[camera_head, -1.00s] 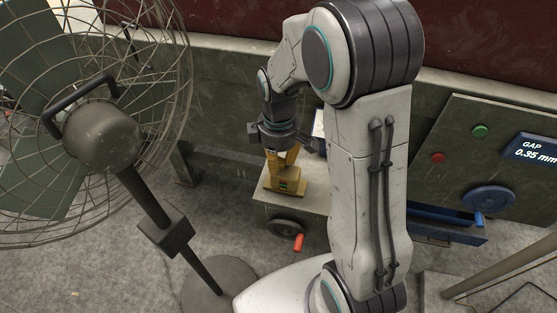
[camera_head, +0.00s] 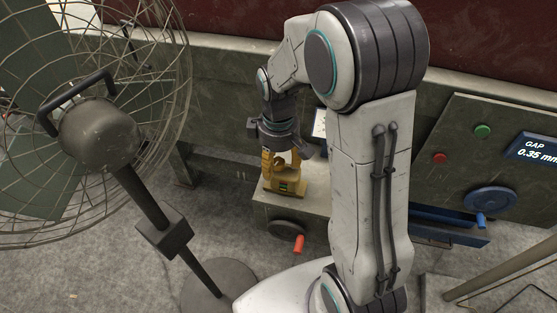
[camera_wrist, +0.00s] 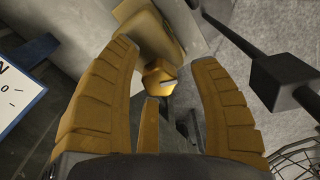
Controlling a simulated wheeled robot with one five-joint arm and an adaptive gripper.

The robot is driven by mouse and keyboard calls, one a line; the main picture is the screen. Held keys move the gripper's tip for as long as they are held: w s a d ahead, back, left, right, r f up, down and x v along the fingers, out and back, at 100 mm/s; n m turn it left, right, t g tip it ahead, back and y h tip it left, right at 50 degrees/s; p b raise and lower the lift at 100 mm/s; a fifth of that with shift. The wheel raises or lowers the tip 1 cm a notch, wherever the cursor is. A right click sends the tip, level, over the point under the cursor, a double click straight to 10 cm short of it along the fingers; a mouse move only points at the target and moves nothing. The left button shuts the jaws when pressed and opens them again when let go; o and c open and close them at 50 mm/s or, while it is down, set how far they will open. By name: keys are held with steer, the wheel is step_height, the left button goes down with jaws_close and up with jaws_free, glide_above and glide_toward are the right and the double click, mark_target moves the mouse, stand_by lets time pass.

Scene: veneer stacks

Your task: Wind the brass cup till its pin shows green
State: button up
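My gripper (camera_head: 282,164) points down over the grey box, its yellow fingers spread. In the wrist view my gripper (camera_wrist: 165,55) is open, with a wide gap between the fingers. A small brass-coloured piece (camera_wrist: 159,77), which looks like the brass cup, shows in that gap, apart from both fingers. A yellowish stand or bracket (camera_wrist: 150,36) lies just beyond it. In the head view the yellow base (camera_head: 291,188) sits on the box top, with a small dark greenish mark on its front. The fingers partly hide the cup there. I cannot make out the pin or its colour.
A caged fan (camera_head: 100,130) on a pole stands close at the left. The grey box (camera_head: 305,207) has a dark handwheel with a red handle (camera_head: 299,243). At the right are a panel with a gap display (camera_head: 536,149), a blue handwheel (camera_head: 490,199) and a blue drawer (camera_head: 450,228).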

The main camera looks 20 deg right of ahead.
mark_target(280, 164)
steer(key=shift+w+r, duration=0.1)
steer(key=shift+r, duration=0.5)
step_height(280, 164, up, 11)
stand_by(0.3)
steer(key=shift+f, duration=0.1)
stand_by(0.4)
steer(key=f+m, duration=0.1)
steer(key=m, duration=0.1)
steer(key=s+f+m, duration=0.1)
steer(key=f+m, duration=0.1)
steer(key=shift+f+m, duration=0.1)
steer(key=shift+m, duration=0.2)
steer(key=s+r+m+t, duration=0.1)
steer(key=s+t, duration=0.1)
steer(key=s, duration=0.5)
steer(key=s+d+r+m+t, duration=0.1)
steer(key=s+r+t, duration=0.1)
steer(key=s, duration=0.6)
steer(key=shift+s+d+r+m, duration=0.15)
steer(key=shift+s+d+m, duration=0.05)
steer(key=shift+d+m, duration=0.1)
